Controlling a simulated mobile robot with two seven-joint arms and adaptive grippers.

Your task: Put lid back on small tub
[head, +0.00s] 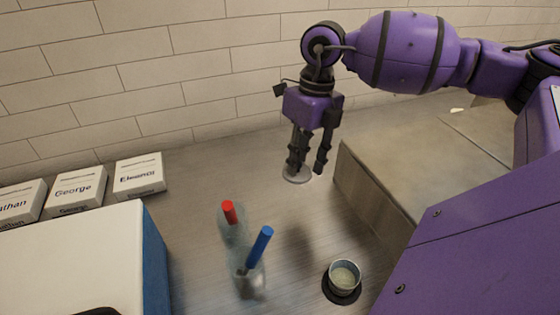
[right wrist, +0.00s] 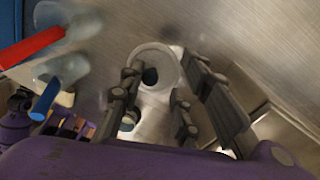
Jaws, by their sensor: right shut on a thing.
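My right gripper (head: 305,168) points down above the metal counter, left of a raised metal block. It is shut on a small round pale lid (head: 297,175), held at its fingertips. In the right wrist view the lid (right wrist: 165,62) shows as a pale disc among the fingers, partly covered by them. The small tub (head: 344,275) stands upright and open on a dark round base, with pale contents inside. It is nearer to me and a little right of the gripper, well apart from the lid. My left gripper is not in view.
Clear containers with a red handle (head: 229,212) and a blue handle (head: 260,246) stand left of the tub. The raised metal block (head: 375,190) is on the right. White name boxes (head: 139,175) and a white-topped blue box (head: 70,255) are left. A brick wall is behind.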

